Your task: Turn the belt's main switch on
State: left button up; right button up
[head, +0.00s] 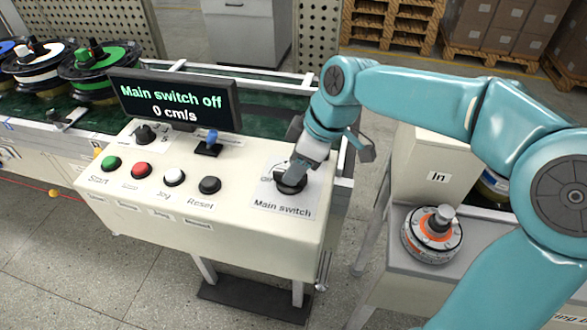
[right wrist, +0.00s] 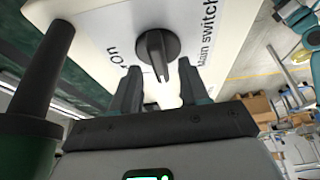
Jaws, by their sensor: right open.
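The main switch is a black rotary knob (head: 290,185) on a white label reading "Main switch", at the right end of the cream control panel (head: 235,225). In the right wrist view the knob (right wrist: 157,52) has a raised grip bar, with "on" printed to one side. My right gripper (head: 296,168) is over the knob, partly hiding it in the head view. Its two fingers are open (right wrist: 160,88), with the knob just ahead between them; contact cannot be told. The display (head: 175,102) reads "Main switch off, 0 cm/s". My left gripper is not in the head view.
Green, red, white and black push buttons (head: 142,170) line the panel's front. A black rotary knob (head: 145,134) and a blue-topped lever (head: 210,142) stand behind them. The conveyor belt (head: 265,95) runs behind. A hub motor (head: 433,233) sits right, near the "In" box (head: 436,165).

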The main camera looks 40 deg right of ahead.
jog(key=shift+w+a+f, duration=0.1)
jog(key=shift+w+f, duration=0.15)
jog(key=shift+f, duration=0.3)
jog(key=shift+a+f, duration=0.15)
grip_shut()
